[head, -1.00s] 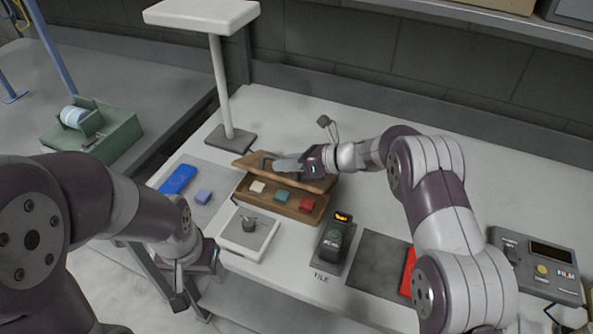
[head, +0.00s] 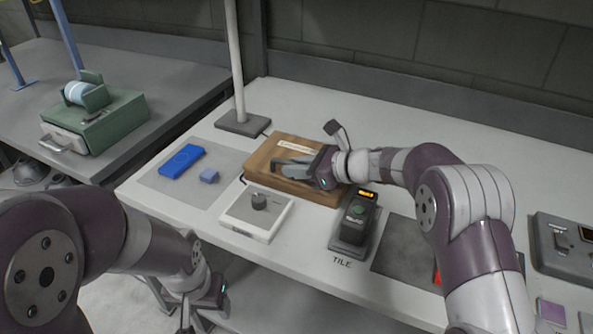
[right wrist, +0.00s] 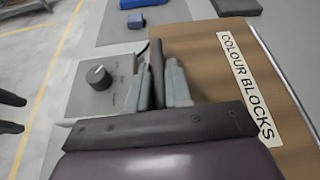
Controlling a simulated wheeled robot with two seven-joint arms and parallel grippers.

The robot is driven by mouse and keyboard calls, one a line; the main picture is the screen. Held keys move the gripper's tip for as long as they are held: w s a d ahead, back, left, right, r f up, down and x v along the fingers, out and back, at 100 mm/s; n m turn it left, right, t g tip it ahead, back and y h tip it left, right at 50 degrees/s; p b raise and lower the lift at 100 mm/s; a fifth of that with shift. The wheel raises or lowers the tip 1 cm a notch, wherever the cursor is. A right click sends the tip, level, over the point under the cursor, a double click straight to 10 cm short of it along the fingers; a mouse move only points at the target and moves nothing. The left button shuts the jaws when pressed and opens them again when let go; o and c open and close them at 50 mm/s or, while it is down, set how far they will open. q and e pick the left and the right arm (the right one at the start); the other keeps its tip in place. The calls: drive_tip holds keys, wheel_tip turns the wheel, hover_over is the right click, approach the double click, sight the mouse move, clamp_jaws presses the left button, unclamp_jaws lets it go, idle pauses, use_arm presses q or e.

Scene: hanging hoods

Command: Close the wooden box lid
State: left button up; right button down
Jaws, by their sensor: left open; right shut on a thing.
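The wooden box (head: 285,185) stands near the middle of the bench. Its brown lid (head: 262,150) now lies flat over it and covers the inside; any thin gap is too small to tell. The lid's "COLOUR BLOCKS" label shows in the right wrist view (right wrist: 246,85). My right gripper (head: 282,168) lies low along the lid's near side. In the right wrist view its fingers (right wrist: 160,85) close about a dark strip at the lid's near edge. My left gripper (head: 208,308) is low at the left, before the bench's front edge, open and away from the box.
A white box with a dark knob (head: 257,215) stands just in front of the wooden box. A dark device marked TILE (head: 354,220) is close by on the right. A blue block (head: 181,159) and a small blue-violet cube (head: 209,176) lie on a grey mat at left. A lamp post (head: 236,70) rises behind.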

drive_tip(key=shift+f, duration=0.15)
drive_tip(key=c, duration=1.1)
unclamp_jaws()
drive_tip(key=v, duration=1.3)
drive_tip(key=shift+a, duration=0.1)
